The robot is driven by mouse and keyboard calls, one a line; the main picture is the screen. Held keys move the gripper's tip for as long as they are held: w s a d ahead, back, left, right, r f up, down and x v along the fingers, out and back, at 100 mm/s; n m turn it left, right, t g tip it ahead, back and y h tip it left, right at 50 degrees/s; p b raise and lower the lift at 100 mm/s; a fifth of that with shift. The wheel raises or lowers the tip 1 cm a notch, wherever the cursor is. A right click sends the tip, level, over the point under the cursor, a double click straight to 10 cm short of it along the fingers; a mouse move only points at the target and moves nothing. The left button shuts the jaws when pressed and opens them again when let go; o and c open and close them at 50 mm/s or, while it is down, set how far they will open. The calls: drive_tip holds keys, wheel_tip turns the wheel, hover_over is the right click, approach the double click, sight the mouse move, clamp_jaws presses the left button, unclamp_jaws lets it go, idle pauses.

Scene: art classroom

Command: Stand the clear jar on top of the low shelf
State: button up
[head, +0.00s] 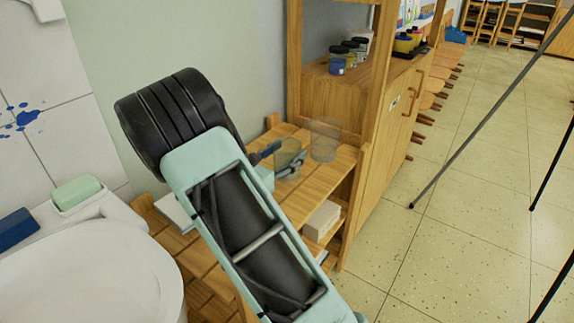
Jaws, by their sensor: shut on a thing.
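My gripper (291,166) shows past the end of my arm, with its dark fingers shut around a clear jar (289,151). The jar looks upright and is partly hidden by the fingers. It shows against the top of the low wooden shelf (336,173); I cannot tell whether its base touches the boards. A second clear, see-through vessel (325,138) stands upright just behind and to the right of the held jar, at the shelf's back. My arm hides the left part of the shelf top.
A tall wooden cabinet (384,150) with small paint jars (338,62) adjoins the shelf on the right. White boxes (321,220) sit on the lower shelf board. A white sink (85,270) is at left, with green soap (76,192). The front-right part of the shelf top is bare.

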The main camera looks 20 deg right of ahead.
sight(278, 168)
drive_tip(key=shift+w+f+b, duration=0.1)
drive_tip(key=shift+f+b, duration=0.65)
drive_tip(key=shift+f, duration=0.9)
drive_tip(key=shift+f, duration=0.2)
drive_tip(key=o, duration=1.2)
drive_tip(key=shift+r, duration=0.15)
drive_tip(key=shift+a+r, duration=0.1)
drive_tip(key=shift+a, duration=0.1)
drive_tip(key=p+v, duration=0.2)
drive_tip(key=v, duration=0.5)
